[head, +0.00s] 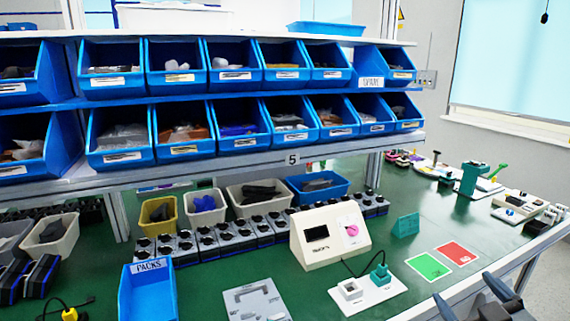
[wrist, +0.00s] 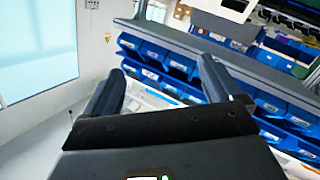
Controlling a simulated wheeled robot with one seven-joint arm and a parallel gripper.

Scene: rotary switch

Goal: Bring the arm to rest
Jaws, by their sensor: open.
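My gripper (head: 478,303) shows at the bottom right corner of the head view, past the front right edge of the table, with its fingers apart and nothing between them. In the wrist view my gripper (wrist: 160,92) is also open and empty, tilted toward the shelf and the wall. The rotary switch unit is a cream sloped box (head: 330,236) with a dark display and a pink knob (head: 352,230). It stands on the green table (head: 420,225), well left of my gripper and apart from it.
Blue bins (head: 234,130) fill two shelf rows above the table. A white plate (head: 366,292) with a green plug, a green card (head: 428,266) and a red card (head: 457,253) lie near the front edge. A blue PACKS bin (head: 148,295) stands front left. A window is at right.

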